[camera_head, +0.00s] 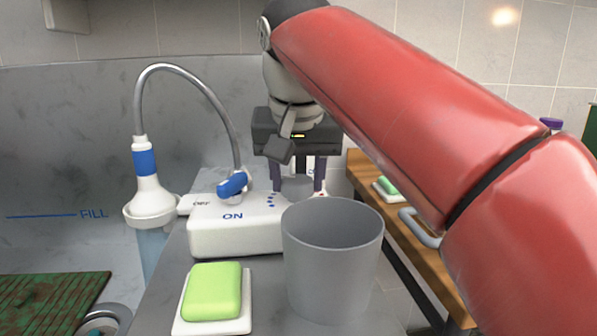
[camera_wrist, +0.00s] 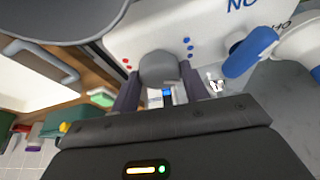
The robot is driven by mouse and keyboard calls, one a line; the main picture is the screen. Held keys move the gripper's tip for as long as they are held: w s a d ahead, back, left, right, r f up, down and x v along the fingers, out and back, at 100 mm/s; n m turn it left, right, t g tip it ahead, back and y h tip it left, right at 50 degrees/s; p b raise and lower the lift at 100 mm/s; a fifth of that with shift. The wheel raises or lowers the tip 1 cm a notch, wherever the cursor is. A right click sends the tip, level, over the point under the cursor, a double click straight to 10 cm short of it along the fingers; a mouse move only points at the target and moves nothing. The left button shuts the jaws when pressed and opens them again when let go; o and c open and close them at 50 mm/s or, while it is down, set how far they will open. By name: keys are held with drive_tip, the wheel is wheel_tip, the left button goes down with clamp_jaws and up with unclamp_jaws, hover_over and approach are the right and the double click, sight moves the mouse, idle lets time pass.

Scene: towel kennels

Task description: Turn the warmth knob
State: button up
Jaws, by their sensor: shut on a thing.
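The warmth knob (camera_wrist: 160,68) is a grey round knob on a white control box (camera_head: 222,239), with blue dots on one side and red dots on the other. In the head view the knob (camera_head: 297,187) shows partly, low between my fingers. My gripper (camera_head: 297,183) reaches down from above and is shut on the knob, one finger on each side. The wrist view also shows my gripper (camera_wrist: 158,88) around the knob. The knob's pointer mark cannot be made out.
A blue ON/OFF lever (camera_head: 232,184) sits left of the knob. A grey cup (camera_head: 332,262) stands in front of the box. A green soap (camera_head: 212,290) lies on a white dish. A shower head (camera_head: 149,196) with a curved hose is at the left. A wooden shelf (camera_head: 400,225) is at the right.

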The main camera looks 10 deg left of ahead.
drive_tip(key=m, duration=0.1)
drive_tip(key=m+h, duration=0.1)
drive_tip(key=m, duration=0.1)
drive_tip(key=shift+a+m, duration=0.2)
drive_tip(key=shift+m, duration=0.1)
drive_tip(key=shift+m+g+h, duration=0.3)
drive_tip(key=shift+m+h, duration=0.6)
drive_tip(key=shift+m, duration=0.9)
drive_tip(key=o, duration=1)
